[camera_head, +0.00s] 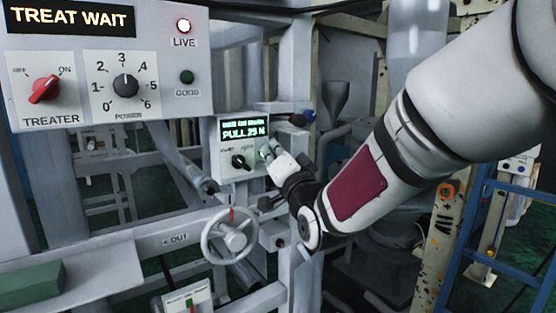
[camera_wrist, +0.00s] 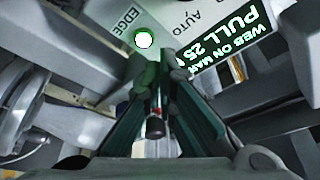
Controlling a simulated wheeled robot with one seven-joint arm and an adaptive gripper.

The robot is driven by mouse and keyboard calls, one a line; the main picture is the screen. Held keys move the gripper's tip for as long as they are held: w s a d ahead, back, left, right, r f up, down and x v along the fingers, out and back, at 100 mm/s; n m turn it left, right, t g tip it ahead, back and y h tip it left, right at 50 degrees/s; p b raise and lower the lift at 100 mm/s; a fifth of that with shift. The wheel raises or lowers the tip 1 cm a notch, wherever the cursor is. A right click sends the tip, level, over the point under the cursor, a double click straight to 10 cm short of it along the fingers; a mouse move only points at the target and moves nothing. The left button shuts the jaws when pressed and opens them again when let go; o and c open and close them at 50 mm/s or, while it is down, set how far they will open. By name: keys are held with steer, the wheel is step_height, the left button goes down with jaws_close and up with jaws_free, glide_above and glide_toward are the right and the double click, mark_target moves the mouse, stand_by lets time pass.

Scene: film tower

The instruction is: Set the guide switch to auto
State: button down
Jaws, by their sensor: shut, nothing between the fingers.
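The guide box (camera_head: 227,172) is a small pale panel with a green-lit display (camera_head: 245,131) reading "PULL 25 N". Its black switch knob (camera_head: 241,161) sits below the display, under small labels. I cannot read its setting for sure. In the wrist view the panel (camera_wrist: 165,17) appears turned round, with "AUTO" and "EDGE" lettering, a lit lamp (camera_wrist: 144,40) and part of the display (camera_wrist: 232,45). The knob is not clearly seen there. My gripper (camera_head: 266,151) is shut and empty, at the right side of the box. Its dark green fingers (camera_wrist: 158,82) point towards the panel.
A larger panel (camera_head: 160,45) at upper left has the red treater knob (camera_head: 45,89), the power knob (camera_head: 125,86) and a "TREAT WAIT" display (camera_head: 70,18). A handwheel (camera_head: 232,237) stands below the guide box. Grey frame posts surround the area.

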mark_target(241, 163)
steer(key=shift+x, duration=0.85)
steer(key=shift+s+a+f+p, duration=0.55)
steer(key=shift+s+a+f, duration=0.25)
steer(key=shift+f, duration=0.2)
steer(key=shift+s+a+f, duration=0.1)
steer(key=shift+a+f, duration=0.2)
steer(key=shift+f, duration=0.15)
